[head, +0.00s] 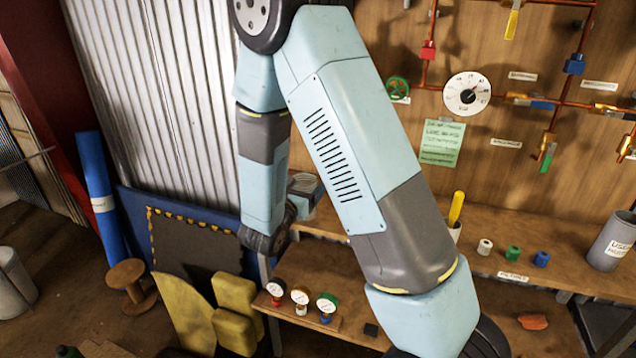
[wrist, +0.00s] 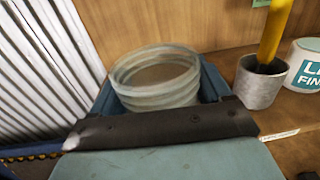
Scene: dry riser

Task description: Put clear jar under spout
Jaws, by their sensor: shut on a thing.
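The clear jar (wrist: 155,85), pale and ribbed with an open round mouth, is upright between the blue fingers of my gripper (wrist: 160,78) in the wrist view. My gripper is shut on it; a dark edge of the gripper hides the jar's lower part. In the head view my gripper (head: 305,196) is mostly behind my arm, with the jar's rim (head: 302,182) just showing near the wooden back panel. Brass fittings (head: 547,146) hang from copper pipes at the right; I cannot tell which is the spout.
A wooden shelf (head: 560,232) holds a cup with a yellow stick (head: 455,212), small coloured fittings (head: 513,253) and a grey labelled bin (head: 612,240). Several gauges (head: 300,298) stand on a lower shelf. Corrugated metal (head: 165,90) stands at the left.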

